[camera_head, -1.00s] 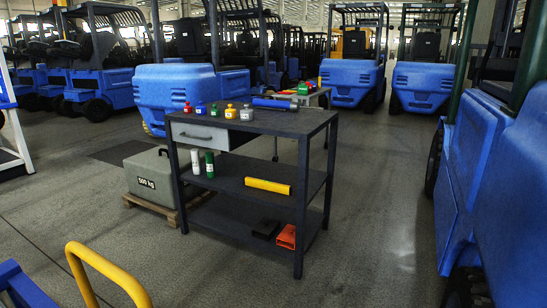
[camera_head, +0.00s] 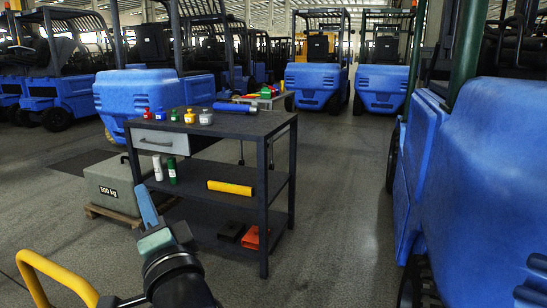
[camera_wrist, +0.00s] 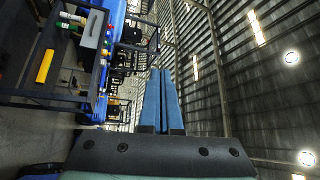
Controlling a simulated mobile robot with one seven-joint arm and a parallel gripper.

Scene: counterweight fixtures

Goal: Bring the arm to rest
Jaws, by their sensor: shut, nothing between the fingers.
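My gripper (camera_head: 147,207) shows at the lower left of the head view, raised in front of the dark workbench, its blue fingers pointing up. In the wrist view the two blue fingers of my gripper (camera_wrist: 160,98) lie side by side, shut, with nothing between them. The fingers stand free and touch nothing. Part of my arm shows below the gripper, at the bottom of the head view.
A grey 500 kg block (camera_head: 112,182) stands at left. A blue forklift (camera_head: 480,170) fills the right. Floor between is clear.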

